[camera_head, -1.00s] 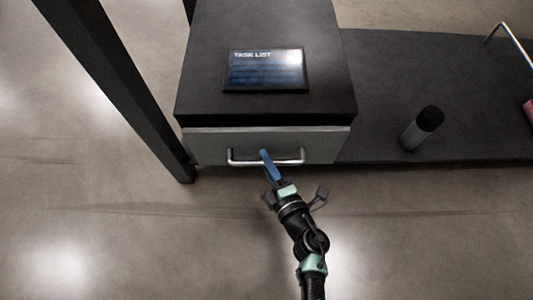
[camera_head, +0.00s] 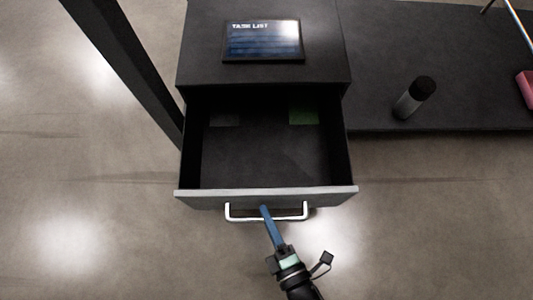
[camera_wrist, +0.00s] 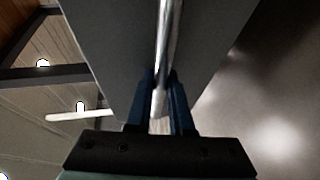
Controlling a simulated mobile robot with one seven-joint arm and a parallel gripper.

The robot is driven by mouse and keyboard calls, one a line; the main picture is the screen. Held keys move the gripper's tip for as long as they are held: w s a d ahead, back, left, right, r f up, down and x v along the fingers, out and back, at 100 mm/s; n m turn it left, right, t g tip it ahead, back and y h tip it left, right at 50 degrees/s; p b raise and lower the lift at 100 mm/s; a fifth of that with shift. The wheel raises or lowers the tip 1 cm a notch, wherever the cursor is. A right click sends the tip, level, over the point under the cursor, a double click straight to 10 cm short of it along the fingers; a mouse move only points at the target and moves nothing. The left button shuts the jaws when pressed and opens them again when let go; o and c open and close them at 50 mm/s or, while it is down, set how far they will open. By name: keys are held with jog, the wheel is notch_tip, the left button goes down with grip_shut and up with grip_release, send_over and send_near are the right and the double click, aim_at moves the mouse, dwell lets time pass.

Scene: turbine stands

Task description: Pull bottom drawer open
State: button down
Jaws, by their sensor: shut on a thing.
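The drawer (camera_head: 190,197) stands pulled well out from the dark cabinet (camera_head: 300,75), and its dark inside shows from above. A green patch (camera_head: 303,117) and a dim grey patch (camera_head: 224,120) lie near the back of it. The drawer's front carries a silver bar handle (camera_head: 236,217). My gripper (camera_head: 265,211) is shut on the handle near its middle. In the wrist view the handle bar (camera_wrist: 165,60) runs between the two blue fingers of my gripper (camera_wrist: 162,95).
A task list screen (camera_head: 262,42) lies on the cabinet top. A dark bench surface (camera_head: 450,60) to the right holds a grey bottle with a black cap (camera_head: 414,97) and a pink box (camera_head: 525,88). A dark post (camera_head: 125,70) stands at the left. The floor around the drawer is clear.

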jog(key=shift+s, duration=1.15)
jog(key=shift+d, duration=0.1)
jog(key=c, duration=1.1)
grip_release()
jog(key=p+v, duration=0.4)
jog(key=v, duration=0.9)
